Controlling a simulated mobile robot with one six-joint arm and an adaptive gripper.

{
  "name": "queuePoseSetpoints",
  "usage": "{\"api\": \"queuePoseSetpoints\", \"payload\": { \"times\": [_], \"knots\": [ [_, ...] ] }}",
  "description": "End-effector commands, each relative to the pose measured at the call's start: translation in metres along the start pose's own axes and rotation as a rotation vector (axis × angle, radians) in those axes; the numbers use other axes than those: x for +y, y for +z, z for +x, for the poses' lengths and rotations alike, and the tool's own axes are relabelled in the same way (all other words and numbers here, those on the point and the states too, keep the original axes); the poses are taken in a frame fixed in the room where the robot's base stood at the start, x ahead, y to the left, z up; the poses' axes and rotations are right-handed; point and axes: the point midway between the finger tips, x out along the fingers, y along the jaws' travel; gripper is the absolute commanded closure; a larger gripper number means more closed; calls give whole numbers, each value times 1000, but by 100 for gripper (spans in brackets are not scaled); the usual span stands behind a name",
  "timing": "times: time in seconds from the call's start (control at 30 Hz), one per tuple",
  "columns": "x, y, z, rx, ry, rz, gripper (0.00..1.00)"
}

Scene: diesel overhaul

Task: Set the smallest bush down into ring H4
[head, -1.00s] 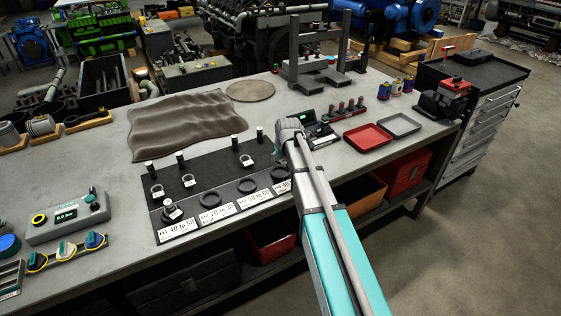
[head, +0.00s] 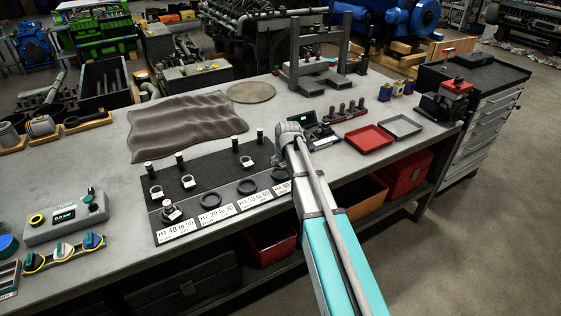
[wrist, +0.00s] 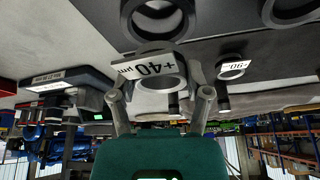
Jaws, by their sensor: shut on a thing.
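My gripper (wrist: 163,98) is shut on a grey bush (wrist: 174,82) with a white tag that seems to read +40. In the wrist view a dark ring (wrist: 158,22) lies on the mat just beyond the held bush, apart from it. In the head view ring H4 (head: 279,174) is at the right end of the ring row, partly hidden by my arm. My gripper's fingers and the held bush are hidden there behind my wrist. Rings H2 (head: 209,201) and H3 (head: 247,187) look empty. A tagged bush (head: 171,211) sits at ring H1.
Tagged bushes (head: 156,192), (head: 188,181) and (head: 247,161) stand on the dark mat (head: 215,165) near short black posts. A green-lit gauge (head: 304,118), a red tray (head: 368,139) and a grey tray (head: 400,125) lie to the right. A brown cloth (head: 185,122) lies behind.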

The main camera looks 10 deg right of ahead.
Motion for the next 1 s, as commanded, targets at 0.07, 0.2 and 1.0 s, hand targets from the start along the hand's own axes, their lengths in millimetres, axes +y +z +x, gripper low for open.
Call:
{"api": "queuePoseSetpoints", "payload": {
  "times": [0.07,0.2,1.0],
  "knots": [
    [0,3,6,0,0,0,86],
    [1,5,13,0,0,0,86],
    [2,18,43,0,1,2,86]
  ]
}}
